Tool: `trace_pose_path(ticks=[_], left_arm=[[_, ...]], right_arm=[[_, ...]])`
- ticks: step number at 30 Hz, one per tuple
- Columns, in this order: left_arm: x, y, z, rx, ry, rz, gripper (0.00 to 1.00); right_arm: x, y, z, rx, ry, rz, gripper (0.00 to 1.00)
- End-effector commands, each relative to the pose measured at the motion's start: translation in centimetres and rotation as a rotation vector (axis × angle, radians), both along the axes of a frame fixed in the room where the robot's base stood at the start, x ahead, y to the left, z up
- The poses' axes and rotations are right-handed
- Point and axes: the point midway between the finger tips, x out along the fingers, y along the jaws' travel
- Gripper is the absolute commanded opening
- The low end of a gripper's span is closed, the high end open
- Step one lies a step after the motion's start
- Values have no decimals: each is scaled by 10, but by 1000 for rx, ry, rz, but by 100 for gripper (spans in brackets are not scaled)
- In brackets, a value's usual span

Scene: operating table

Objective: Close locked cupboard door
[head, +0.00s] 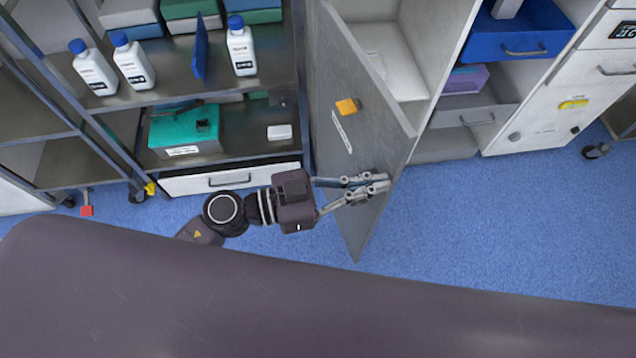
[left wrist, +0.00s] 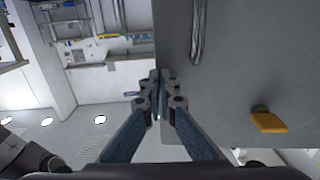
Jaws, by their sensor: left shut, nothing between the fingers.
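The cupboard door (head: 345,95) is a grey panel standing open, swung out from the white cupboard (head: 405,60). It carries a yellow-orange lock piece (head: 347,106) and a thin light handle (head: 341,131). In the left wrist view the door (left wrist: 240,65) fills the right side, with the handle (left wrist: 197,30) at the top and the orange piece (left wrist: 268,121) lower right. My left gripper (head: 380,185) is shut and empty, its fingertips at the door's outer face near its lower part. In the left wrist view the fingertips (left wrist: 159,92) overlap the door's edge; contact is unclear. My right gripper is not in view.
Metal shelves (head: 195,85) with white bottles and boxes stand left of the door. A blue drawer (head: 515,38) and an open grey drawer (head: 470,116) stick out to the right. The dark operating table (head: 250,310) spans the front. Blue floor (head: 480,210) is free right of the door.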

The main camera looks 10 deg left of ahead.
Motion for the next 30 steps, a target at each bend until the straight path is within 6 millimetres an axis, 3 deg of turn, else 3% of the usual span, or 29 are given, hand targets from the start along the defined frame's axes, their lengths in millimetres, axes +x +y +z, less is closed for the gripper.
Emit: trace_pose_path(ticks=[17,23,30], left_arm=[[-1,1,-1,2,1,4,0],[-13,27,-2,5,3,3,0],[-33,74,-3,5,5,4,0]], right_arm=[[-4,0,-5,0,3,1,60],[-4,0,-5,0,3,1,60],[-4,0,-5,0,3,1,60]])
